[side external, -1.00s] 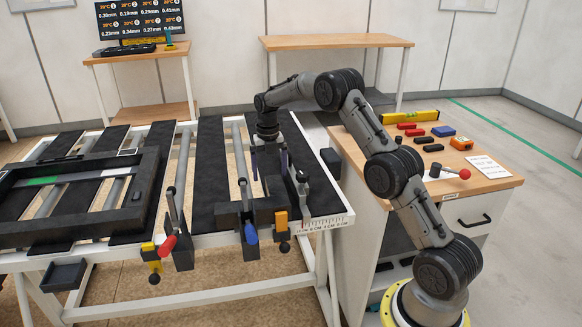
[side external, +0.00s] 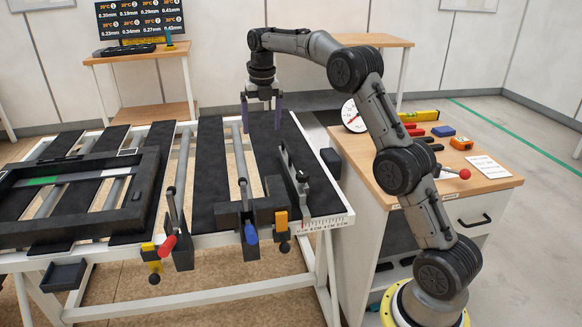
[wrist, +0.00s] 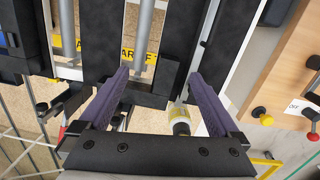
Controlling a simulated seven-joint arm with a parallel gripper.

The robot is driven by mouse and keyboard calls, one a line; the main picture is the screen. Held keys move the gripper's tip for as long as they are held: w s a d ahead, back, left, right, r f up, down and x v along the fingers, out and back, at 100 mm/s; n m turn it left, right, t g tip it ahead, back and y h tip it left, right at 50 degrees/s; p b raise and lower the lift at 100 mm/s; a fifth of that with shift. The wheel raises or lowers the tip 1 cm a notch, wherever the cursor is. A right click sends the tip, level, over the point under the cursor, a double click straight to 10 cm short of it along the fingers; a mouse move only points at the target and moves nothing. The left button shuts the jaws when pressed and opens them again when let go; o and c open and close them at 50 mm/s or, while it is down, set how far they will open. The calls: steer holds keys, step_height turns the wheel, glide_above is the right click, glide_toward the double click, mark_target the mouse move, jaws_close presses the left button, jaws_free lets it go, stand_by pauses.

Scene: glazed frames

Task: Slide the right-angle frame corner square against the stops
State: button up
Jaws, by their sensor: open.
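A black rectangular frame (side external: 148,185) lies flat at the left of the slatted table; its right-hand corners show, and its left side runs out of the side view. Black blocks (side external: 240,214) and a grey upright bar (side external: 288,163) stand at the table's front right, apart from the frame; I cannot tell which are the stops. My gripper (side external: 261,118) hangs above the table's right part with its purple fingers apart and nothing between them. In the wrist view my gripper (wrist: 158,76) is open over grey rods and dark slats; the frame is not clearly identifiable there.
Clamps with a red handle (side external: 168,244) and a blue handle (side external: 251,234) line the table's front edge. A wooden-topped cabinet (side external: 455,185) at right holds a dial (side external: 352,115), a yellow level (side external: 413,116) and small blocks. Open air surrounds the raised gripper.

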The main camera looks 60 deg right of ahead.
steer(key=s+a+r+t, duration=0.3)
steer(key=s+a+r, duration=1)
steer(key=s+r, duration=0.3)
steer(key=s+a+m+t, duration=0.1)
steer(key=s+a+m, duration=0.35)
steer(key=s, duration=0.35)
steer(key=s+a+f+m, duration=0.1)
steer(key=s+f+m, duration=1.1)
steer(key=m, duration=1.1)
step_height(320, 180, down, 3)
steer(key=shift+s+a+f+m+t, duration=0.1)
steer(key=shift+s+a+m+t, duration=0.1)
steer(key=shift+a+m+t, duration=0.15)
